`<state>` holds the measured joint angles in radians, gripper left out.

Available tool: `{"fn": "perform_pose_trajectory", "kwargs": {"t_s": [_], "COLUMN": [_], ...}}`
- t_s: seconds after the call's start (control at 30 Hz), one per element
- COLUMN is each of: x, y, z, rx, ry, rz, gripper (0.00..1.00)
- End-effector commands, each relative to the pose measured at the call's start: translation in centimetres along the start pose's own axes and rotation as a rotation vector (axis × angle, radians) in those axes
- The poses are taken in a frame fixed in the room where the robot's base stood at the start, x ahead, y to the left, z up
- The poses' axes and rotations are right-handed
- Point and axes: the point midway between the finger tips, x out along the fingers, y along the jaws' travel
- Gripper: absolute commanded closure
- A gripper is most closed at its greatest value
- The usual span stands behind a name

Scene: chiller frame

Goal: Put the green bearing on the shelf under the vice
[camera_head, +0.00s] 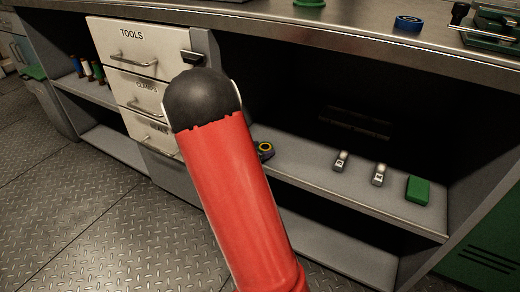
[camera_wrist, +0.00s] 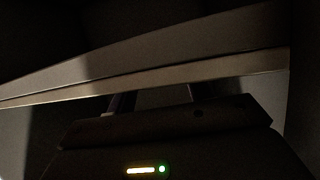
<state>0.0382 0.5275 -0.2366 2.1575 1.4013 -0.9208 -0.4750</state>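A green ring-shaped piece (camera_head: 309,2), which looks like the green bearing, lies on the bench top, cut off by the upper edge of the head view. The green vice (camera_head: 492,28) stands on the bench top at the upper right. Below it is the grey open shelf (camera_head: 310,172). My gripper (camera_wrist: 158,99) shows in the wrist view as two dark fingers standing apart, with nothing visible between them. The wrist view is very dark, with a pale edge crossing beyond the fingers. In the head view my red arm hides the gripper.
The shelf holds two small metal pieces (camera_head: 341,161), a green box (camera_head: 418,190) and a yellow-and-black item (camera_head: 264,150) partly behind my arm. A blue ring (camera_head: 408,22) lies on the bench top. White drawers (camera_head: 130,60) stand left. The shelf's front middle is clear.

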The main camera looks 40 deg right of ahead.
Motion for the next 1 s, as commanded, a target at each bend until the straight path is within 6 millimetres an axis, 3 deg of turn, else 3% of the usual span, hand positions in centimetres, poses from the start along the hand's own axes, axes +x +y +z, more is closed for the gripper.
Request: {"fn": "perform_pose_trajectory", "kwargs": {"t_s": [0.1, 0.47, 1.0], "x": [0.0, -0.4, -10.5], "y": [0.0, -0.1, -0.1], "z": [0.0, -0.4, -0.4], "rx": [0.000, 0.001, 0.000], "ry": [0.000, 0.000, 0.000], "rz": [0.000, -0.002, -0.004], "gripper": [0.32, 0.32, 0.32]}}
